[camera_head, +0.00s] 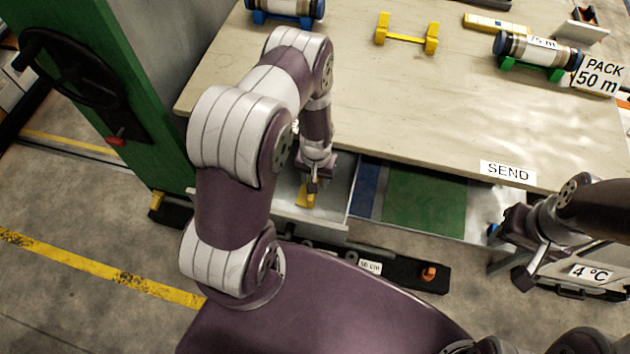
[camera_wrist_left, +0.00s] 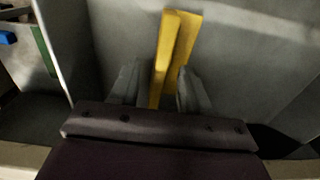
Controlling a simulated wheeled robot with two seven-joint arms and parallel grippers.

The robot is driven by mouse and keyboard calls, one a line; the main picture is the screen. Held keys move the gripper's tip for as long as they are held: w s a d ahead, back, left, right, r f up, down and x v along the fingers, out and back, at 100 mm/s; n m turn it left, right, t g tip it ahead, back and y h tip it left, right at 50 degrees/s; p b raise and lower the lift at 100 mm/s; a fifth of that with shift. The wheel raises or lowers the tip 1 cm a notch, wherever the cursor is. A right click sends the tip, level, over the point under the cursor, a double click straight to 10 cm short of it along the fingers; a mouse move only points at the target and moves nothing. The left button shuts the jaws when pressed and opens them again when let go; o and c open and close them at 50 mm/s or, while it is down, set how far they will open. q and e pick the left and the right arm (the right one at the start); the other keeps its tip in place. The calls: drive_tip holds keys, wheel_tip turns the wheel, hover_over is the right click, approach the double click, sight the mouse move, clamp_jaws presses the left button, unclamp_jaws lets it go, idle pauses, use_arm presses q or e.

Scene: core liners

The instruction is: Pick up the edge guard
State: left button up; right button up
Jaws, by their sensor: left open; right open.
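The edge guard (camera_wrist_left: 172,52) is a yellow angled strip lying in a grey open drawer (camera_wrist_left: 240,50). In the head view a small yellow part of the edge guard (camera_head: 304,199) shows just below my left gripper (camera_head: 312,184). In the left wrist view my left gripper (camera_wrist_left: 158,80) is open, with one finger on each side of the guard's near end. I cannot tell whether the fingers touch it. The guard's nearest end is hidden behind the gripper body. My right gripper (camera_head: 508,256) is open and empty at the right, below the table edge.
The pale table (camera_head: 420,110) overhangs the drawer. It carries a yellow stand (camera_head: 407,37), a core liner on a green cradle (camera_head: 540,50) and another on a blue cradle (camera_head: 286,8). Drawer walls and a divider stand close around my left gripper. A green panel (camera_head: 425,200) lies to the right.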

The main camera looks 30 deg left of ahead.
use_arm(q)
drive_tip(key=shift+s+f, duration=0.2)
drive_tip(key=shift+f, duration=1)
drive_tip(key=shift+w+f, duration=0.15)
drive_tip(key=shift+f, duration=0.05)
clamp_jaws()
drive_tip(key=shift+r, duration=0.1)
